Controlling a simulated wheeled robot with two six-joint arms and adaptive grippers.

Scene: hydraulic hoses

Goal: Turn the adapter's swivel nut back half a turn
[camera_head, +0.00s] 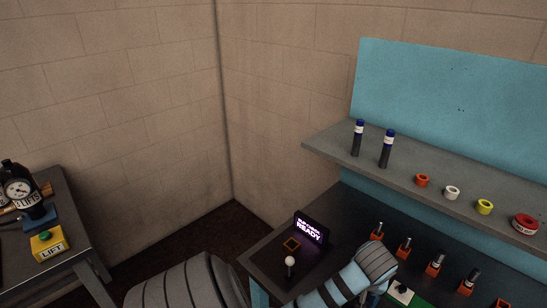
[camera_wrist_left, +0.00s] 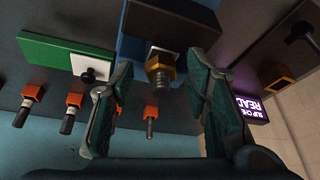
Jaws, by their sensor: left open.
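The brass adapter with its hex swivel nut (camera_wrist_left: 160,70) shows in the left wrist view, in front of a dark block with a white label. A darker threaded or ribbed end of it points toward the camera. My left gripper (camera_wrist_left: 158,80) is open, one finger on each side of the adapter in the picture. Gaps show between the nut and both fingers; I cannot tell the depth between them. In the head view my arm at the bottom covers this spot and the adapter is hidden. My right gripper is not in view.
A READY display (camera_head: 310,228) stands on the dark bench, near a white-knobbed lever (camera_head: 290,262). Several orange holders (camera_head: 404,248) hold tools. A shelf (camera_head: 330,141) above bears two dark cylinders and coloured rings. A green board (camera_wrist_left: 65,55) lies beside the adapter.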

